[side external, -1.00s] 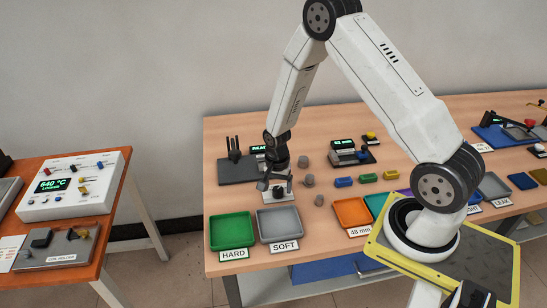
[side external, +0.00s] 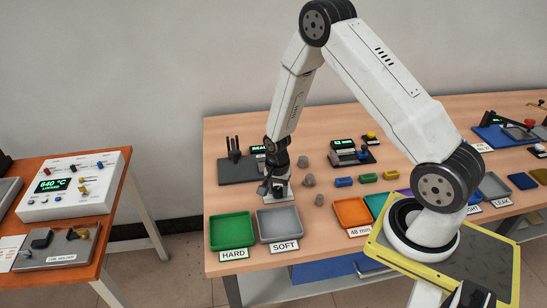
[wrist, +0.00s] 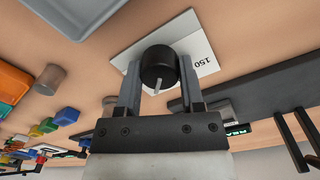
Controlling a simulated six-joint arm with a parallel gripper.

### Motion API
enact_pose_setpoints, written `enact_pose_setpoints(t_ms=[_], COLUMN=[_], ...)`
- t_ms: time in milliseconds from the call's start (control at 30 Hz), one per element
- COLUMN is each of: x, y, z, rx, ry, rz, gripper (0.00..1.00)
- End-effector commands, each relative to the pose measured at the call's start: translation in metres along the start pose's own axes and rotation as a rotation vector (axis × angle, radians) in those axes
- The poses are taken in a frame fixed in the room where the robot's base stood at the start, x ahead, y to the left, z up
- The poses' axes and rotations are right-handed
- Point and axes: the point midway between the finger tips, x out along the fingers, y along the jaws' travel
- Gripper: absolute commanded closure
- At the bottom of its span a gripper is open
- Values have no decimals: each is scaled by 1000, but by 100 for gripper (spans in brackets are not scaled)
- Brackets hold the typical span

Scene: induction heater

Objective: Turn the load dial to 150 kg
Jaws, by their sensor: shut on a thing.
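The load dial (wrist: 159,66) is a dark round knob with a light pointer line, on a white plate (wrist: 198,38) marked 150. My gripper (wrist: 158,72) has its two fingers on opposite sides of the dial and is shut on it. In the wrist view the pointer faces down toward the gripper body, while the 150 label lies right of the dial. The rest of the scale is hidden or out of view. In the side external view my gripper (side external: 274,188) is down at the plate (side external: 278,197), largely covering the dial.
Green (side external: 232,230) and grey (side external: 278,223) trays marked HARD and SOFT stand in front. A dark device (side external: 239,169) with a lit display (side external: 258,149) stands behind. Grey cylinders (side external: 309,181) stand to the right. A separate table with a heater panel (side external: 75,186) is at left.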

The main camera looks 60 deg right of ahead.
Motion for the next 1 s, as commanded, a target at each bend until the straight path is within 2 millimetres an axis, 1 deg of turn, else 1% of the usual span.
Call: enact_pose_setpoints(t_ms=[267, 467, 667, 1000], x=[0, 0, 0, 0], y=[0, 0, 0, 0], z=[0, 1, 1, 1], rx=[-45, -142, -295, -613], ry=[0, 1, 4, 10], rz=[0, 1, 1, 1], gripper=[100, 100, 100, 100])
